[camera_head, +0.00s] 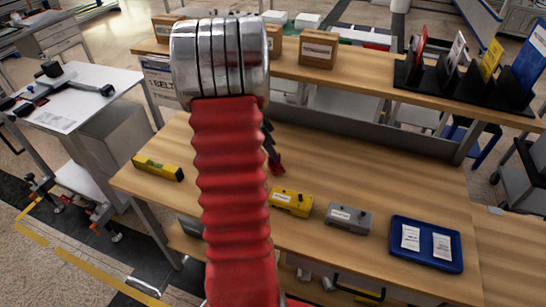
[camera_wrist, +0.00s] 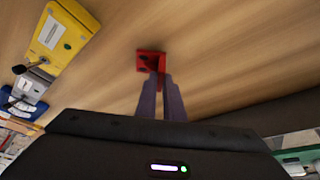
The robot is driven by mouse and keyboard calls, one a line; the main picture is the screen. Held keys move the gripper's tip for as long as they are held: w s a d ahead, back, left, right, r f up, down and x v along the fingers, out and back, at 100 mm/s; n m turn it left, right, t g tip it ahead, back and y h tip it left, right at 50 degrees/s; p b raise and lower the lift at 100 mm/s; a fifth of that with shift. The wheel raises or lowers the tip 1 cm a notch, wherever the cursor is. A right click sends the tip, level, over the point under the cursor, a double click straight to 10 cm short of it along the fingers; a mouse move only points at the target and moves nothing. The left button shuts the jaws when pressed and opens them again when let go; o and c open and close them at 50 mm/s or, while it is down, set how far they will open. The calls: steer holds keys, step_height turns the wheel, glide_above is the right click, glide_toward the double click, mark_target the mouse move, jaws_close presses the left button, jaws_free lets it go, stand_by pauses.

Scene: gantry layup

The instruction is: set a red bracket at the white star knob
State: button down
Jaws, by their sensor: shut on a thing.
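A red bracket (camera_wrist: 150,61) is between the fingertips of my gripper (camera_wrist: 161,78) in the wrist view, over the bare wooden bench top. My gripper is shut on it. In the head view the red bracket (camera_head: 276,167) shows small below the dark fingers of my gripper (camera_head: 271,152), behind the yellow block. I cannot tell whether the bracket touches the wood. I cannot make out a white star knob in either view; my red arm hides part of the bench in the head view.
A yellow block (camera_head: 291,204), a grey block (camera_head: 348,219) and a blue tray (camera_head: 398,258) with two white packets line the bench's front. A yellow level-like tool (camera_head: 158,168) lies at left. A raised shelf (camera_head: 350,78) with boxes runs behind. Bare wood lies between.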

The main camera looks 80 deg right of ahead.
step_height(320, 180, up, 9)
stand_by(0.3)
steer(key=shift+w, duration=0.1)
stand_by(0.4)
steer(key=w+a+n+t, duration=0.2)
steer(key=w+a+n, duration=0.35)
steer(key=w, duration=0.55)
steer(key=w+a+n+t+h, duration=0.1)
steer(key=w+a+n, duration=0.3)
steer(key=w+a, duration=0.45)
steer(key=w+a+n+t, duration=0.2)
steer(key=w+a+n, duration=0.25)
steer(key=w, duration=0.75)
steer(key=w+a+n+t+y, duration=0.1)
steer(key=w+a+n, duration=0.3)
steer(key=a, duration=0.8)
steer(key=w+a+n+t+y, duration=0.1)
steer(key=w+a+n, duration=0.4)
steer(key=a, duration=0.7)
steer(key=w+a+r+n+t+y, duration=0.1)
steer(key=w+a+n, duration=0.3)
steer(key=a, duration=0.8)
steer(key=shift+w+n+y, duration=0.15)
steer(key=shift+n+y, duration=0.35)
